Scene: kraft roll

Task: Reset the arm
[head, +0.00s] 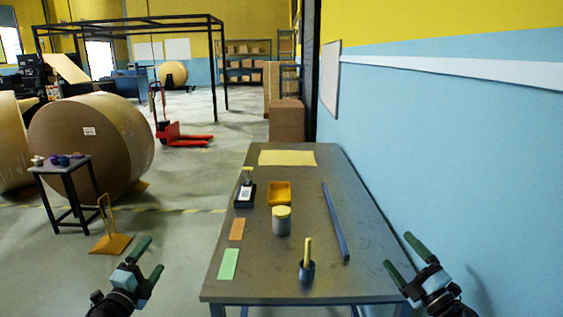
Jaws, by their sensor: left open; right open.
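My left gripper (152,262) is at the lower left, off the table's left side and over the floor. Its green fingers are spread and nothing is between them. My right gripper (399,256) is at the lower right, by the table's right edge and near the blue wall. Its green fingers are spread apart and empty. Both arms come in from the bottom of the head view, and most of their length is out of view.
Left stand a small stool (62,167) and large kraft rolls (85,145).

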